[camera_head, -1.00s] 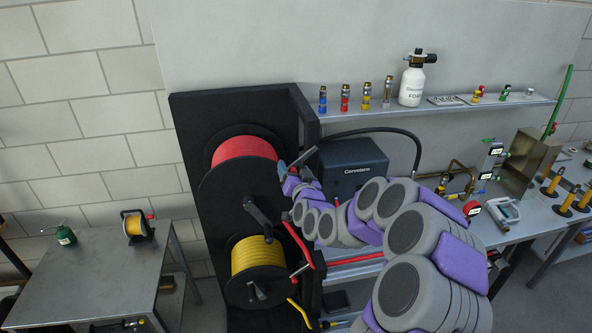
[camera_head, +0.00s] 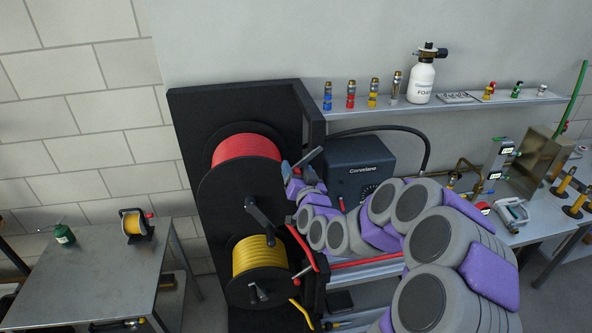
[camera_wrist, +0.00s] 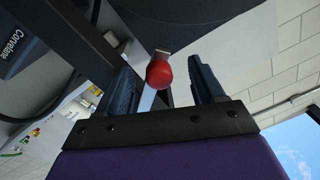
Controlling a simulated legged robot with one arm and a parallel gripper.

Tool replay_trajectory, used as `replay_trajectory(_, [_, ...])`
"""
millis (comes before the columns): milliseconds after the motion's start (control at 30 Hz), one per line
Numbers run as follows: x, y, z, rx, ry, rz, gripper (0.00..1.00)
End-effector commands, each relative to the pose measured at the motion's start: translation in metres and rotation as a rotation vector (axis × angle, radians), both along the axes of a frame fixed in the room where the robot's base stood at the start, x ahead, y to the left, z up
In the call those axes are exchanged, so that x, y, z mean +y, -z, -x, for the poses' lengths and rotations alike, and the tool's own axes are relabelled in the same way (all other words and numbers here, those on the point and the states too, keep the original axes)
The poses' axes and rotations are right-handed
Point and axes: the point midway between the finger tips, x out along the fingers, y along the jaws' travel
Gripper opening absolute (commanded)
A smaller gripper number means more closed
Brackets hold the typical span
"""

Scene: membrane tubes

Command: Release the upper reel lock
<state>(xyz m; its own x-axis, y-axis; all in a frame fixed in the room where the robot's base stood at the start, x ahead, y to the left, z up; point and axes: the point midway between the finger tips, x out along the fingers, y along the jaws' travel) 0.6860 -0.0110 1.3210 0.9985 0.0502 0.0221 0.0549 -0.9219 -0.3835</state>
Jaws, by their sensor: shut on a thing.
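The upper reel (camera_head: 247,147) carries red hose on a black drum in a black frame, with a crank (camera_head: 262,222) on its front. My gripper (camera_head: 300,163) is at the right side of this reel, by the frame's upright. In the head view the knob is hidden by my gripper. The rest of the lock is hidden.
The lower reel (camera_head: 258,255) holds yellow hose. A dark Corvelane box (camera_head: 358,168) stands just right of my gripper. A shelf (camera_head: 440,105) above holds several nozzles and a foam bottle (camera_head: 421,80). A metal table (camera_head: 90,270) stands at the left.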

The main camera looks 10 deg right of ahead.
Motion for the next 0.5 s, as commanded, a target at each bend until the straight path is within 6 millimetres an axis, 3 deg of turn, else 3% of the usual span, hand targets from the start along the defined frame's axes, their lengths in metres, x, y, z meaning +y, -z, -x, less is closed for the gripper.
replay_trajectory(100, [0.000, -0.006, 0.029, -0.007, -0.006, 0.000, 0.52])
replay_trajectory(200, [-0.002, -0.001, 0.046, -0.001, -0.006, -0.007, 0.52])
replay_trajectory(367, [-0.006, 0.002, 0.064, 0.005, -0.005, -0.012, 0.52])
replay_trajectory(500, [-0.008, 0.006, 0.067, 0.010, -0.008, -0.010, 0.52])
